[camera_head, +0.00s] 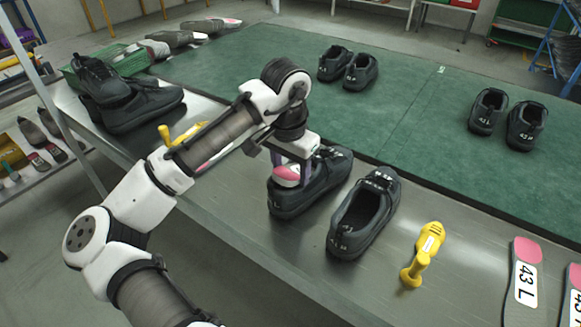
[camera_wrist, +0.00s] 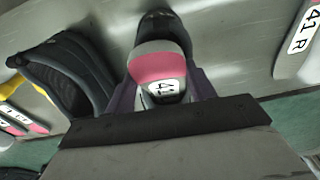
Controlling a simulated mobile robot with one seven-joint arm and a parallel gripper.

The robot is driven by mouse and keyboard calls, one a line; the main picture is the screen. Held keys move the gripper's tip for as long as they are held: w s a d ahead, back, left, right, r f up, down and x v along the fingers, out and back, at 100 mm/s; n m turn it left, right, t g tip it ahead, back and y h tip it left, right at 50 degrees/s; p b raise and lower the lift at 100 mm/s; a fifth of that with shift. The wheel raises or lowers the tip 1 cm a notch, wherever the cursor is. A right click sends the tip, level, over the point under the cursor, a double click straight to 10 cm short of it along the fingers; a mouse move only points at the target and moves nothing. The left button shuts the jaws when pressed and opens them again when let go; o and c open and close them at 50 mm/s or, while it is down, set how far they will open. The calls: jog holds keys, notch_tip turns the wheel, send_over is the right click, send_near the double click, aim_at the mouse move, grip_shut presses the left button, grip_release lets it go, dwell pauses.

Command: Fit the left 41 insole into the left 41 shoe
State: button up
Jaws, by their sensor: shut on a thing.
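My gripper (camera_head: 290,170) is shut on an insole with a pink and grey end (camera_head: 287,173). In the wrist view this insole (camera_wrist: 163,68) shows a white label reading 41; its letter is hidden. The gripper is over the left one of two dark shoes, this shoe (camera_head: 318,183) standing on the metal bench. The held insole is at the shoe's opening; I cannot tell whether it touches the shoe or how deep it is. Part of this shoe (camera_wrist: 155,22) shows in the wrist view. The other shoe (camera_head: 365,215) stands beside it, its opening empty.
A yellow tool (camera_head: 425,252) and a 43 L insole (camera_head: 522,280) lie to the right on the bench. A 41 R insole (camera_wrist: 303,30) shows in the wrist view. More dark shoes (camera_head: 130,100) are at the left. Two shoe pairs stand on the green mat (camera_head: 420,130), which has much free room.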

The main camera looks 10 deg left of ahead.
jog(key=shift+s+f, duration=0.15)
jog(key=shift+f, duration=0.35)
jog(key=o, duration=1.5)
jog(key=shift+w+r, duration=0.2)
jog(key=shift+r+p, duration=1.45)
jog(key=shift+p, duration=0.25)
jog(key=shift+r, duration=0.1)
notch_tip(320, 180, up, 7)
jog(key=p, duration=0.6)
